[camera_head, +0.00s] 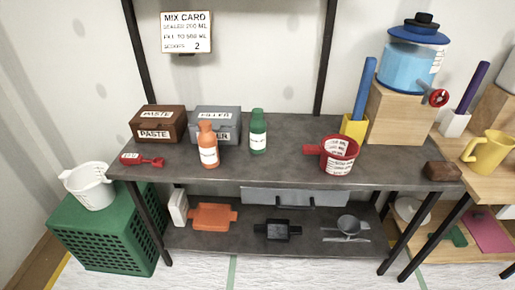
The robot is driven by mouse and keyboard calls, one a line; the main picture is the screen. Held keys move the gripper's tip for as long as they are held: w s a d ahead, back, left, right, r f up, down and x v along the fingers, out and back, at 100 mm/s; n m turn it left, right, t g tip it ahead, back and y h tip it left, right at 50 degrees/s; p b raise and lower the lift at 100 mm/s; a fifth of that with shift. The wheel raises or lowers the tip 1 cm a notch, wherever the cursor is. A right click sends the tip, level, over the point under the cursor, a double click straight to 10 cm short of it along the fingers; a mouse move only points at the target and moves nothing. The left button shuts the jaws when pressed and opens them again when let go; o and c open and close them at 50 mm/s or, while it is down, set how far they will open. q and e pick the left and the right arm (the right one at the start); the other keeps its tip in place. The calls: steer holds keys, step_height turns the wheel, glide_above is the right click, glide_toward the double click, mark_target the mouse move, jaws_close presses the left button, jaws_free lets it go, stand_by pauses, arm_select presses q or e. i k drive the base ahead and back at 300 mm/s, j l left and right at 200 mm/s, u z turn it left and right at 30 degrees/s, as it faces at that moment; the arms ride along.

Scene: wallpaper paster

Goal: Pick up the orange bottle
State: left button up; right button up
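The orange bottle (208,150) stands upright on the dark grey workbench (280,166), left of the middle. It has a white label and an orange cap. It stands in front of a grey lidded box (229,123) and partly hides it. A green bottle (258,132) with a white label stands a little to its right, apart from it. Neither of my grippers shows in the head view.
A brown paste box (158,122) and a red scoop (142,160) lie left of the orange bottle. A red measuring cup (338,155), a yellow holder (354,126) and a wooden block (396,113) under a blue dispenser stand right. The bench front is mostly clear.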

mark_target(207, 141)
steer(key=k+l+u, duration=0.3)
steer(key=k+l, duration=0.15)
steer(key=j+z, duration=0.15)
steer(key=j, duration=0.4)
steer(key=k+j+z, duration=0.2)
steer(key=j, duration=0.4)
steer(key=j+z, duration=0.15)
steer(key=j, duration=0.4)
